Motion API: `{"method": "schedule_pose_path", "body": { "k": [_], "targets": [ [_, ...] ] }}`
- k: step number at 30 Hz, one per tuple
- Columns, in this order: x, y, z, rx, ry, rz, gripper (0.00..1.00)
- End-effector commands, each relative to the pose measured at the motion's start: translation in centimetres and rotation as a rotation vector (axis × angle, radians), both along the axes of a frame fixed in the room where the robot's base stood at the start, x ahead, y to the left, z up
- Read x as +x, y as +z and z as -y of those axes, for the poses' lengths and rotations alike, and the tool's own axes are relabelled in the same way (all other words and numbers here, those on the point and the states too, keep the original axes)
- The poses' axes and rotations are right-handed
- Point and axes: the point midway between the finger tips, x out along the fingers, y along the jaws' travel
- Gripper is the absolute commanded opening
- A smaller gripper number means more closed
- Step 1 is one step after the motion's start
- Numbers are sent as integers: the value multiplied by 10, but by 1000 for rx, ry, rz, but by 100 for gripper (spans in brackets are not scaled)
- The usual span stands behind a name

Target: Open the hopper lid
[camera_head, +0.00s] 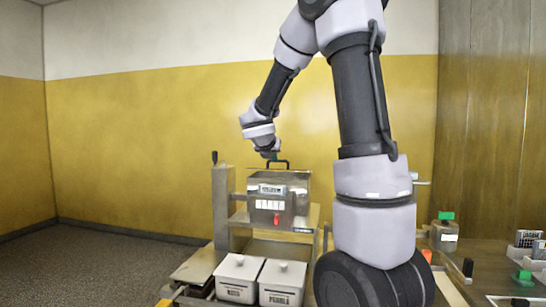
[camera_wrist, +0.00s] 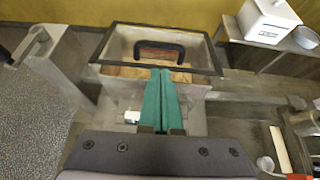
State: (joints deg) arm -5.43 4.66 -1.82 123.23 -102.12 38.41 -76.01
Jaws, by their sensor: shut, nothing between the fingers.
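The hopper (camera_head: 280,188) is a metal box on the machine in the head view. In the wrist view its dark-rimmed lid (camera_wrist: 110,55) lies across the top, seemingly down, with brown contents visible inside the frame. A black arched lid handle (camera_wrist: 160,46) stands up from it and also shows in the head view (camera_head: 280,161). My gripper (camera_wrist: 161,72) has green fingers pressed together and empty. Its tips are just on the near side of the handle in the wrist view, over the lid. I cannot tell whether they touch it.
Two white lidded bins (camera_head: 238,279) stand in front of the machine. A metal post (camera_head: 222,206) rises left of the hopper. In the wrist view, a white box (camera_wrist: 268,20) sits on a shelf at the upper right. A bench with small items (camera_head: 480,262) is at the right.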

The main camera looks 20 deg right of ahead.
Motion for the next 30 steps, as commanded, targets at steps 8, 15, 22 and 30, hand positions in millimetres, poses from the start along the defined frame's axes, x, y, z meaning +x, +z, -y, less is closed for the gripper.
{"method": "schedule_pose_path", "body": {
  "k": [8,15,22,30],
  "targets": [
    [33,-24,25,1,-4,-1,0],
    [44,-30,32,2,-2,1,0],
    [44,-30,32,2,-2,1,0],
    [43,-28,32,10,-4,-8,0]
  ]
}}
